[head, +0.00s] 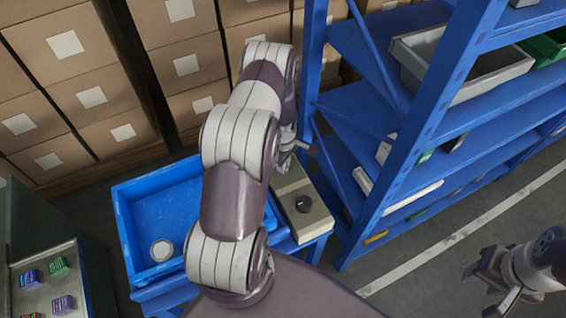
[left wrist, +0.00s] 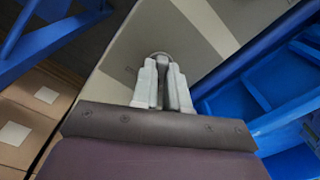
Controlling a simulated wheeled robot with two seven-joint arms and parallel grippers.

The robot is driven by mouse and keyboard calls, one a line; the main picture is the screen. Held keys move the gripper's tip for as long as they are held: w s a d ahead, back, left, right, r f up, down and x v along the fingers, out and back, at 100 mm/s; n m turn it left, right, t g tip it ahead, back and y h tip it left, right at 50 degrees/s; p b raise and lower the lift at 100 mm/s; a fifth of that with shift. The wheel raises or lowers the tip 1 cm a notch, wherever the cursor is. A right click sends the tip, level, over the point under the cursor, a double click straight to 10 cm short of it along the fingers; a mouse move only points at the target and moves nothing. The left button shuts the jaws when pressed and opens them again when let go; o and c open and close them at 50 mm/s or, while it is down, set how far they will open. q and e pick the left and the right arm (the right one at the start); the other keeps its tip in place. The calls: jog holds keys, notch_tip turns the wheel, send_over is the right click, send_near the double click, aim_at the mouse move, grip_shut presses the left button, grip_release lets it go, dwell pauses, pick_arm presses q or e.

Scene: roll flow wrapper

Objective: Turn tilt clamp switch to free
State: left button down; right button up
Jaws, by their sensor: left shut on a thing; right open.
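A beige control box (head: 312,222) stands at the right of the blue tray, and a dark round knob (head: 303,203) shows on its near part. In the left wrist view my left gripper (left wrist: 164,75) is shut on a grey round knob (left wrist: 160,55) on the beige panel (left wrist: 205,50). Small markings sit on the panel beside it, too small to read. In the head view my left gripper (head: 284,160) is at the far end of the box, mostly hidden by my arm. My right gripper (head: 492,285) is open and empty at the lower right, over the floor.
A blue tray (head: 150,200) with a round pale item (head: 162,250) lies left of the box. A blue shelf rack (head: 400,150) with bins stands close on the right. Stacked cartons (head: 70,80) fill the back. Floor is clear at the lower right.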

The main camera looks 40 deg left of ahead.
dwell(0.3)
pick_arm(q)
jog(key=c, duration=1.1)
grip_release()
jog(key=shift+c, duration=0.2)
notch_tip(320, 180, up, 13)
jog(key=b, duration=0.1)
jog(key=shift+b, duration=0.3)
jog(key=shift+f, duration=0.1)
